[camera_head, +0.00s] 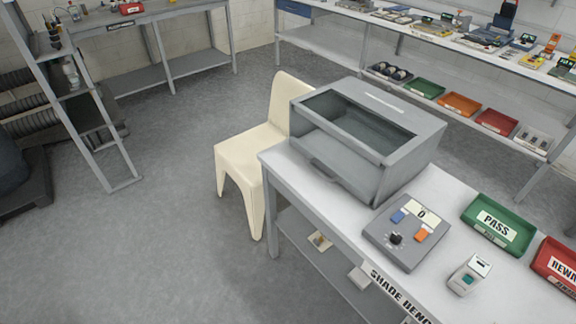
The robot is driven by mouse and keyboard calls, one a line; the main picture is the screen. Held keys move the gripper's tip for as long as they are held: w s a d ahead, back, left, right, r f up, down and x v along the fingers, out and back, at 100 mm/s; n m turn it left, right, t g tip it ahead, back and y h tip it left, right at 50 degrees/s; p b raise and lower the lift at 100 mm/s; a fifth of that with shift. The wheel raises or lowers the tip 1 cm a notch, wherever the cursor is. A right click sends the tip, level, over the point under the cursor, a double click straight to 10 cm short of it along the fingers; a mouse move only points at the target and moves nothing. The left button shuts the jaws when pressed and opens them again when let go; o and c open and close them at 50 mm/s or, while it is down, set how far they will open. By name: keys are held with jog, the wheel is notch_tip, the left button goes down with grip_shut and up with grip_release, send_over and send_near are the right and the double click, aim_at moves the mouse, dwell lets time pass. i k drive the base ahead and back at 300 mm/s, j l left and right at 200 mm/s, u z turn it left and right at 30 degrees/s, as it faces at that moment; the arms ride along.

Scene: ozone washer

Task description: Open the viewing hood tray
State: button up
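The viewing hood (412,155) is a grey box at the left end of the shade bench (290,172). Its sloping upper face has a dark rectangular window. Its tray (338,172) appears as a grey panel low on the front-left side, with a dark handle (326,172) along it. The tray looks flush with the hood, though I cannot be sure that it is fully shut. My gripper is not in view.
A cream chair (247,155) stands close behind the bench's left end. A grey control box (405,232), a small white device (469,275), a green PASS tray (497,222) and a red tray (556,266) are on the bench. The floor (165,225) at left is open.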

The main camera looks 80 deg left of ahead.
aim_at(359, 175)
jog(key=j+u, duration=0.1)
jog(key=u, duration=2.45)
jog(key=i+l+u, duration=0.1)
jog(key=i, duration=0.3)
jog(key=i+l, duration=0.15)
jog(key=i, duration=0.25)
jog(key=i+l+u, duration=0.15)
jog(key=i, duration=0.2)
